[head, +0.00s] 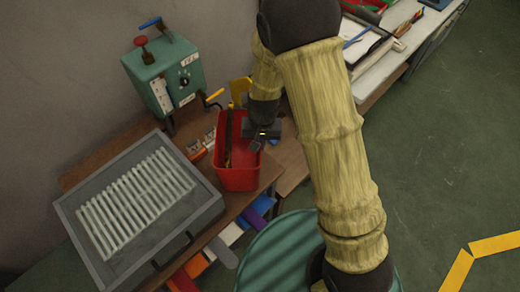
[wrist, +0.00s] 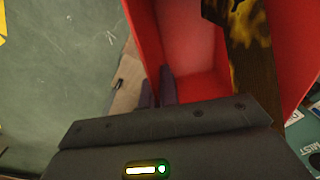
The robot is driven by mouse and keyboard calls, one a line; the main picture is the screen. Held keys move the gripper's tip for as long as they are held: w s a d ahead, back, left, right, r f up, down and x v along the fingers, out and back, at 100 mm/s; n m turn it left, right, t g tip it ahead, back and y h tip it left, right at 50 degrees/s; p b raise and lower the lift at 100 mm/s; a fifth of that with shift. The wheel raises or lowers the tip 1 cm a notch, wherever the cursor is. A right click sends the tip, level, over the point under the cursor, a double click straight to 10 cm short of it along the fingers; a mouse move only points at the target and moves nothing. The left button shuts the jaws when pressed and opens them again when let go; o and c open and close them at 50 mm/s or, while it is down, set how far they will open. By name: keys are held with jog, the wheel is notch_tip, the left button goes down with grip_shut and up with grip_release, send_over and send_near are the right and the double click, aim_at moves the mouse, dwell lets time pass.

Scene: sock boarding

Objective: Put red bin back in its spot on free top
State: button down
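The red bin (head: 238,178) is an open box at the wooden top's right side in the head view. I cannot tell whether it rests on the top or hangs just above it. My gripper (head: 257,145) is at the bin's right wall. In the wrist view, my two dark fingers (wrist: 157,92) are close together, with the bin's red wall (wrist: 146,38) running down between them. The inside of the red bin (wrist: 195,50) shows there. A long brown piece with yellow patches (wrist: 242,32) stands in the bin and also shows in the head view (head: 229,140).
A grey tray with pale ribs (head: 140,205) lies left of the bin on the wooden top (head: 95,165). A green machine with a red knob (head: 165,78) stands behind. Small orange and white boxes (head: 200,147) sit between. Coloured items (head: 225,235) fill a lower shelf. Another bench (head: 385,65) stands back right.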

jog(key=shift+f+p, duration=0.4)
jog(key=shift+f, duration=1.65)
jog(key=shift+f, duration=0.15)
jog(key=c, duration=1.7)
grip_release()
jog(key=r, duration=0.8)
jog(key=r+b, duration=0.1)
jog(key=r, duration=0.3)
jog(key=shift+d+r, duration=0.15)
jog(key=shift+d, duration=0.1)
